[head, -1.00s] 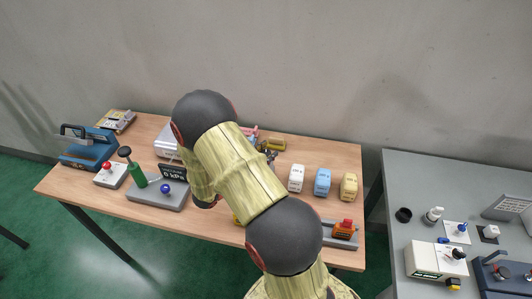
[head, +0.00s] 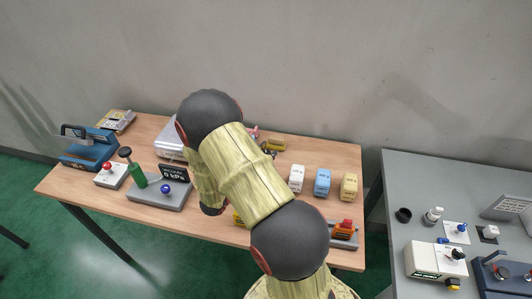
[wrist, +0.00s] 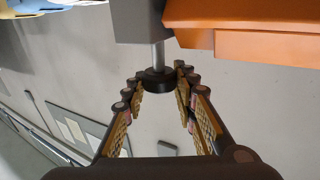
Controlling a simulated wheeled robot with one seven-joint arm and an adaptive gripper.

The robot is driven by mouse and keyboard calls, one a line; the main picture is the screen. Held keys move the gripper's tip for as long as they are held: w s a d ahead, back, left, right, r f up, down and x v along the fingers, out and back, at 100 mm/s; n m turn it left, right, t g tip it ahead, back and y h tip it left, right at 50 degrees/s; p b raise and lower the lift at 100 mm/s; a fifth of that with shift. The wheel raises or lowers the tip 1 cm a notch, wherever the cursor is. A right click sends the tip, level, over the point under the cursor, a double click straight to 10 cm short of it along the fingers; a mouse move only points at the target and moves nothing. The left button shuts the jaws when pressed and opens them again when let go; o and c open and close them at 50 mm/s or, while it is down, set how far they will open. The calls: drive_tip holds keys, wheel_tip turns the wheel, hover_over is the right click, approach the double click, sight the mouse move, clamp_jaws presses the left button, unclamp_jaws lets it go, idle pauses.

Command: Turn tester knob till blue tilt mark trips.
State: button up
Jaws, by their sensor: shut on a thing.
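In the wrist view my gripper (wrist: 160,76) has its fingers on both sides of a round black knob (wrist: 158,82) and is shut on it. The knob sits on a metal shaft coming out of a grey block (wrist: 140,22). An orange body (wrist: 250,30) is beside the block. In the head view an orange-red device (head: 344,230) on a grey base stands at the table's front right; my arm covers part of that area, and my gripper is hidden there. I cannot make out a blue tilt mark in any view.
White (head: 297,178), blue (head: 322,182) and yellow (head: 349,187) labelled blocks stand behind the orange device. A gauge stand (head: 150,194) with a green pump and a blue press (head: 88,150) are at left. A grey table (head: 400,240) with more devices is at right.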

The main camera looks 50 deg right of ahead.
drive_tip(key=n+t, duration=0.1)
drive_tip(key=t, duration=0.1)
drive_tip(key=n+t+y, duration=0.1)
drive_tip(key=n+t, duration=0.1)
drive_tip(key=t, duration=0.1)
drive_tip(key=shift+s, duration=0.2)
drive_tip(key=n+t+y+b, duration=0.1)
drive_tip(key=n+t, duration=0.1)
drive_tip(key=n+t+y+b, duration=0.1)
drive_tip(key=n+t, duration=0.1)
drive_tip(key=t, duration=0.1)
drive_tip(key=shift+d+f+y, duration=0.1)
drive_tip(key=shift+f+y, duration=0.05)
drive_tip(key=shift+y, duration=0.25)
drive_tip(key=n+t+y+b, duration=0.3)
drive_tip(key=n+t+y, duration=0.1)
drive_tip(key=t+y, duration=0.1)
drive_tip(key=shift+d+n+b, duration=0.1)
drive_tip(key=shift+n+b, duration=0.2)
drive_tip(key=shift+w+r+n+t+y+b, duration=0.1)
drive_tip(key=shift+n+t+y+b, duration=0.4)
drive_tip(key=shift+n+y, duration=0.85)
drive_tip(key=shift+r+n+t+y+b, duration=0.1)
drive_tip(key=shift+n+t+y+b, duration=0.4)
drive_tip(key=shift+y, duration=1.35)
drive_tip(key=shift+n, duration=0.45)
drive_tip(key=o, duration=1.1)
drive_tip(key=shift+w+a, duration=0.1)
drive_tip(key=shift+a, duration=0.1)
